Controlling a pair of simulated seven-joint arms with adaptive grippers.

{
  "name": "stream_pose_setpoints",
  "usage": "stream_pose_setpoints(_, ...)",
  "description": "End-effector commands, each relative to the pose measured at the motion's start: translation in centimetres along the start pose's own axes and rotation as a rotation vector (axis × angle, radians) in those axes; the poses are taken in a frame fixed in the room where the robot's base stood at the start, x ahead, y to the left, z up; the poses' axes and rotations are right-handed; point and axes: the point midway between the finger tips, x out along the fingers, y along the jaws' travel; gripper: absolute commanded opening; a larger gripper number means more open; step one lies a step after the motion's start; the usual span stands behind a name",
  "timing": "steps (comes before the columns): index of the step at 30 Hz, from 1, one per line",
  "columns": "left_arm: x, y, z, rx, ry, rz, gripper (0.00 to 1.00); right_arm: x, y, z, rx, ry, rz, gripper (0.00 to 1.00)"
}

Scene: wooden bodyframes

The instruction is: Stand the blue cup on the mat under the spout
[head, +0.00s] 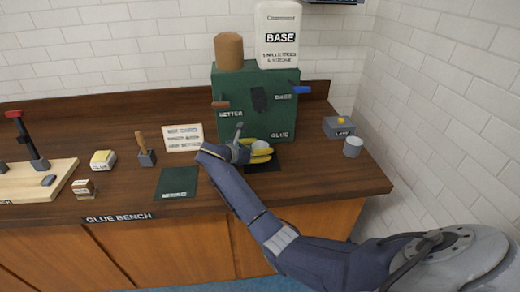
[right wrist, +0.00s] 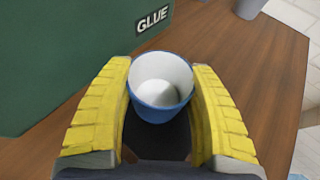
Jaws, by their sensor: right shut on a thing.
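The blue cup (right wrist: 160,105) is upright, with a white inside, between the yellow fingers of my right gripper (right wrist: 163,100) in the right wrist view. In the head view my right gripper (head: 261,152) is shut on the cup (head: 260,145), in front of the green dispenser (head: 230,90). A dark mat (head: 264,166) lies at the dispenser's foot, partly hidden by the gripper; it also shows below the cup in the right wrist view (right wrist: 150,135). I cannot tell whether the cup touches the mat. The spout (head: 259,98) is a dark part on the dispenser's front. My left gripper is not in view.
A grey cup (head: 353,147) and a grey box (head: 338,127) stand at the right. A green mat (head: 176,183), a sign (head: 183,137), a brush in a holder (head: 146,156) and a wooden board (head: 40,183) are left. A brown canister (head: 229,50) and white jug (head: 277,35) top the dispenser.

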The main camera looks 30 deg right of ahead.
Motion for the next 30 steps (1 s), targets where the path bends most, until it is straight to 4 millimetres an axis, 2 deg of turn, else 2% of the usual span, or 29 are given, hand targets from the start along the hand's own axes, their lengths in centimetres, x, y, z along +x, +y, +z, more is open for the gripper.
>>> stream_pose_setpoints(8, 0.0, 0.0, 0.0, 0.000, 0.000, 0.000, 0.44, 0.0, 0.0, 0.0, 0.001, 0.000, 0.000, 0.23)
stream_pose_setpoints(9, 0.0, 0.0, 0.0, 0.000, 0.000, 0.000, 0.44, 0.0, 0.0, 0.0, 0.001, 0.000, 0.000, 0.59)
stream_pose_setpoints(15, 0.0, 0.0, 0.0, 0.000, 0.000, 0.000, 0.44, 0.0, 0.0, 0.0, 0.000, 0.000, 0.001, 0.82)
stream_pose_setpoints(25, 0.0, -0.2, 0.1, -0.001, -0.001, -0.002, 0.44, -0.3, 0.0, -0.1, 0.000, 0.001, 0.001, 0.84)
stream_pose_setpoints(30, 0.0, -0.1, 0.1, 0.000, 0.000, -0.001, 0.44, -2.2, 0.1, -0.1, 0.001, 0.004, 0.003, 0.84)
